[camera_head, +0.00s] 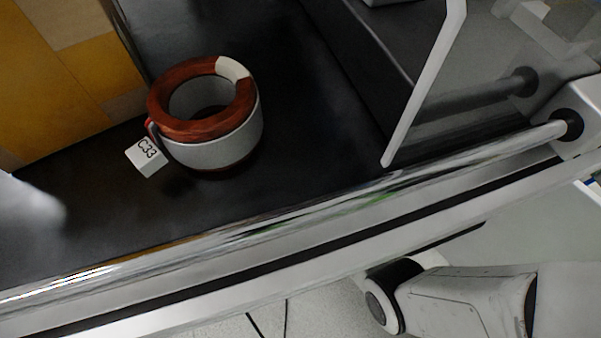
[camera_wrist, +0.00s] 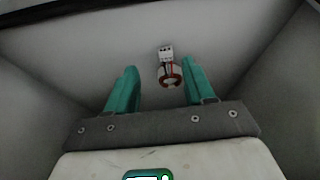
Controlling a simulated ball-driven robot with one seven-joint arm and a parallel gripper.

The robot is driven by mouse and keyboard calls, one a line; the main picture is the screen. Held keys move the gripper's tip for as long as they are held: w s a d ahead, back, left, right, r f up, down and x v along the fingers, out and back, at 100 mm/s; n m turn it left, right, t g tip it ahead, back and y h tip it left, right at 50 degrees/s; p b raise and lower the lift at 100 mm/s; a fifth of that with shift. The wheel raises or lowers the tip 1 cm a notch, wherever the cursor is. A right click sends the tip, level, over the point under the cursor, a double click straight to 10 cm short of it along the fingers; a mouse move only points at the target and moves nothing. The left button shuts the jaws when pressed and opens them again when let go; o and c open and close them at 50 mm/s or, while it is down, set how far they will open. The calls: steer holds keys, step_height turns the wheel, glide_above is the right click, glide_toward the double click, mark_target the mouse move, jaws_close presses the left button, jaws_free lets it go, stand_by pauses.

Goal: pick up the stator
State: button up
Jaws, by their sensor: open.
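The stator (camera_head: 215,152) stands on a black surface in the head view, left of centre. It is a ring with a grey metal band and a red-brown winding on top, with one pale patch. A white tag marked C33 (camera_head: 146,157) is at its lower left. In the wrist view, my gripper (camera_wrist: 158,64) has two green fingers spread apart with nothing held. Beyond them is a small red and white ring (camera_wrist: 170,84) with a white block above it; I cannot tell if this is the same stator. My gripper is not visible in the head view.
A yellow-brown box (camera_head: 65,85) stands just left of the stator. A shiny metal rail (camera_head: 300,222) runs along the near edge. A pale upright bar (camera_head: 425,85) and a clear panel are to the right. The black surface right of the stator is bare.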

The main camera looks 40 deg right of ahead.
steer(key=shift+w+a+b+x, duration=0.1)
steer(key=shift+a+b+x, duration=0.05)
steer(key=shift+b+x, duration=1.45)
steer(key=shift+w+a+b+x, duration=0.15)
steer(key=shift+b+x, duration=1.1)
steer(key=shift+x, duration=0.65)
steer(key=shift+r, duration=0.1)
jaws_close()
